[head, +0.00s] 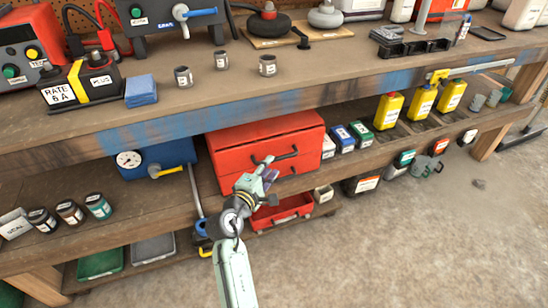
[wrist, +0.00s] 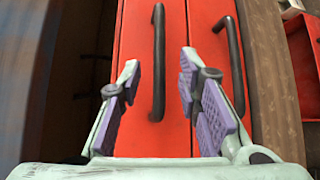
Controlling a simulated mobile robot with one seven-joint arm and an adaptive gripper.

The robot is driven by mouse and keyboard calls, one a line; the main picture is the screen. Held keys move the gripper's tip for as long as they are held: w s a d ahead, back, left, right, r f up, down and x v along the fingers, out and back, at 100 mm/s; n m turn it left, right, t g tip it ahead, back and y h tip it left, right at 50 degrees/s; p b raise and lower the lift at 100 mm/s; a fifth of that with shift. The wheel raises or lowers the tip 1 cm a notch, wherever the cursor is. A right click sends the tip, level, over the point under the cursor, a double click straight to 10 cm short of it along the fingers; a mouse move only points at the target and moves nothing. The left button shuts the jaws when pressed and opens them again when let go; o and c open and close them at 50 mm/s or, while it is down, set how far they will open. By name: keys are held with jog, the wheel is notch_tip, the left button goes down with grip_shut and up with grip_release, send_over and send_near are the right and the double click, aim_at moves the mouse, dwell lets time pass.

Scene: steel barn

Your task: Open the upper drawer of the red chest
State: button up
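The red chest (head: 240,150) stands on the lower shelf under the bench. Its upper drawer's dark bar handle (head: 288,155) shows just past my gripper (head: 268,172). In the wrist view the chest lies sideways, with the upper drawer (wrist: 134,40) on the left and the lower drawer (wrist: 207,90) on the right. My gripper (wrist: 160,75) is open and empty. The upper handle (wrist: 157,62) appears between its fingers, apart from both pads; how deep it sits between them I cannot tell. The lower handle (wrist: 234,65) is right of the right finger. Both drawers look closed.
The bench top (head: 330,65) overhangs the chest. A blue gauge box (head: 157,160) stands left of it, and small boxes (head: 342,138) and yellow bottles (head: 388,110) right. A red tray (head: 282,212) lies below. The floor in front is clear.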

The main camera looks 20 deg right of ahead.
jog(key=x, duration=0.5)
jog(key=shift+w, duration=0.1)
jog(key=shift+c, duration=0.5)
grip_shut()
dwell(0.3)
